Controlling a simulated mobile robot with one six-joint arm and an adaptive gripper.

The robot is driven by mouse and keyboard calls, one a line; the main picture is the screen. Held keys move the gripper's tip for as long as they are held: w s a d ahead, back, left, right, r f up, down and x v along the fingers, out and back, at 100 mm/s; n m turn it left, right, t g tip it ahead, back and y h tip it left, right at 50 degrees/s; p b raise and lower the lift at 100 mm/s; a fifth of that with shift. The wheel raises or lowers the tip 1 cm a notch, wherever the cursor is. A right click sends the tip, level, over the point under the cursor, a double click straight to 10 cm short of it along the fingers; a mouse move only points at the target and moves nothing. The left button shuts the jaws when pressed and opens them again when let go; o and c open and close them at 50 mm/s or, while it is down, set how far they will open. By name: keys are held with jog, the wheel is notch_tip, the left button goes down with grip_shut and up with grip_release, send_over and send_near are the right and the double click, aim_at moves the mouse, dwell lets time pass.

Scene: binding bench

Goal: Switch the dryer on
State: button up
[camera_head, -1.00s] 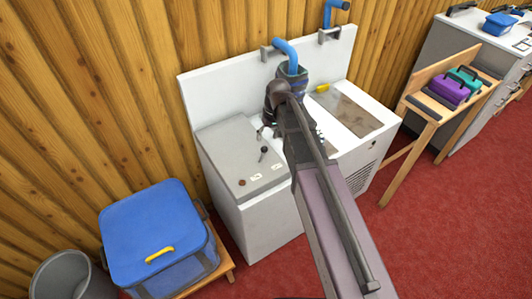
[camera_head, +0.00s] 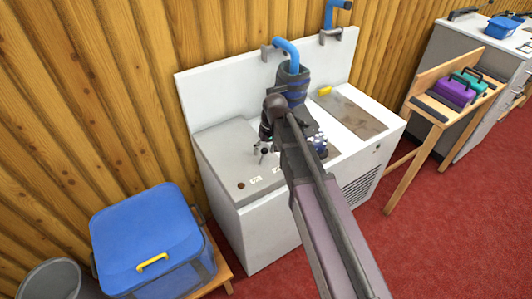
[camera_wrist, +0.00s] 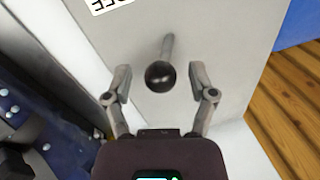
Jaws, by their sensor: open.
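The white cabinet (camera_head: 268,238) that seems to be the dryer stands against the wooden wall, with a grey control panel (camera_head: 222,150) on its top left. A lever with a black ball knob (camera_wrist: 160,77) rises from the panel in the wrist view. My gripper (camera_wrist: 160,71) is open, with one finger on each side of the knob and a gap to it on both sides. In the head view my gripper (camera_head: 263,151) is over the panel, and my arm hides part of the cabinet top. A brown round button (camera_head: 241,185) and small white labels (camera_head: 256,180) are near the panel's front edge.
A blue lidded box (camera_head: 148,238) and a grey bin (camera_head: 48,280) stand at left. A blue pipe (camera_head: 287,48) hangs behind my wrist. A wooden stand (camera_head: 430,107) with purple and teal cases is at right. Red floor is clear in front.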

dwell(0.3)
jog(key=c, duration=1)
jog(key=shift+d, duration=0.1)
grip_shut()
